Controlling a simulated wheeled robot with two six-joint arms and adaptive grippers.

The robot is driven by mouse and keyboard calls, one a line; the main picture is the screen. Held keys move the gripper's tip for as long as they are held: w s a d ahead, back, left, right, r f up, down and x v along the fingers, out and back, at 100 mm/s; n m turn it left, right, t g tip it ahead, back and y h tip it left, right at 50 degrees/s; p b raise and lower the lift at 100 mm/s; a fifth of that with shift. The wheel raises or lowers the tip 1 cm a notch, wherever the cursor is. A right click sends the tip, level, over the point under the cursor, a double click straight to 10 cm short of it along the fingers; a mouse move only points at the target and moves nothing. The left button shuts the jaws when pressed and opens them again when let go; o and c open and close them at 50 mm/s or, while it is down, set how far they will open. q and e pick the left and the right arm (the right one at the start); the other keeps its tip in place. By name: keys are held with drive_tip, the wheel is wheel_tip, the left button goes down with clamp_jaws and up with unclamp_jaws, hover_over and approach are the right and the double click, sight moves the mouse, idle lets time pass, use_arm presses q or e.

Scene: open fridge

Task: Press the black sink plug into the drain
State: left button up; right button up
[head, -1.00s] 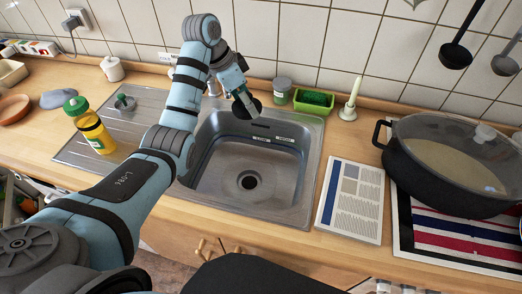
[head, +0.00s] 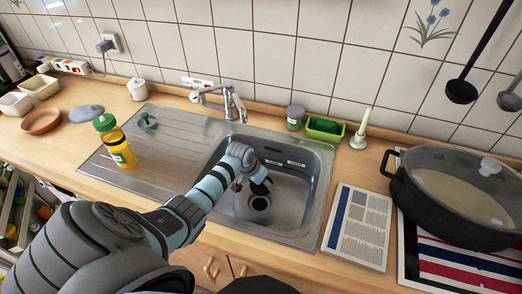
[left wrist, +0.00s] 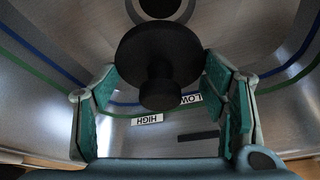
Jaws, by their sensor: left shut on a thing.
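The black sink plug (head: 262,187) is inside the sink basin, close above the drain (head: 259,203). In the left wrist view, the plug (left wrist: 158,50) shows as a dark disc with a round knob between the teal finger pads. The drain (left wrist: 160,7) shows partly beyond the disc at the top edge. My left gripper (head: 257,181) reaches down into the basin and is shut on the plug. The plug looks raised and slightly offset from the drain; the exact gap is hard to tell. My right gripper is not in view.
The steel basin wall (head: 318,180) surrounds the gripper, and the faucet (head: 232,104) stands behind. A yellow bottle (head: 118,145) stands on the drainboard at left. A printed sheet (head: 358,228) and a large black pot (head: 455,198) lie right of the sink.

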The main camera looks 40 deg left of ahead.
use_arm(q)
drive_tip(key=shift+w+d+f, duration=0.1)
drive_tip(key=shift+w, duration=0.05)
drive_tip(key=shift+s+r+p, duration=0.3)
drive_tip(key=shift+s+r, duration=0.1)
drive_tip(key=shift+s, duration=0.15)
drive_tip(key=shift+s+a+f+b, duration=0.1)
drive_tip(key=shift+s+f+b, duration=0.1)
drive_tip(key=shift+f+b, duration=0.3)
drive_tip(key=shift+s+a+f+b, duration=0.1)
drive_tip(key=shift+s+f+b, duration=0.05)
drive_tip(key=shift+f+b, duration=0.25)
drive_tip(key=b+x, duration=0.1)
drive_tip(key=x, duration=0.1)
drive_tip(key=s+b+x, duration=0.1)
drive_tip(key=b+x, duration=0.1)
drive_tip(key=shift+w+f, duration=0.15)
drive_tip(key=shift+f, duration=0.45)
drive_tip(key=shift+f+b, duration=0.2)
drive_tip(key=shift+b, duration=0.15)
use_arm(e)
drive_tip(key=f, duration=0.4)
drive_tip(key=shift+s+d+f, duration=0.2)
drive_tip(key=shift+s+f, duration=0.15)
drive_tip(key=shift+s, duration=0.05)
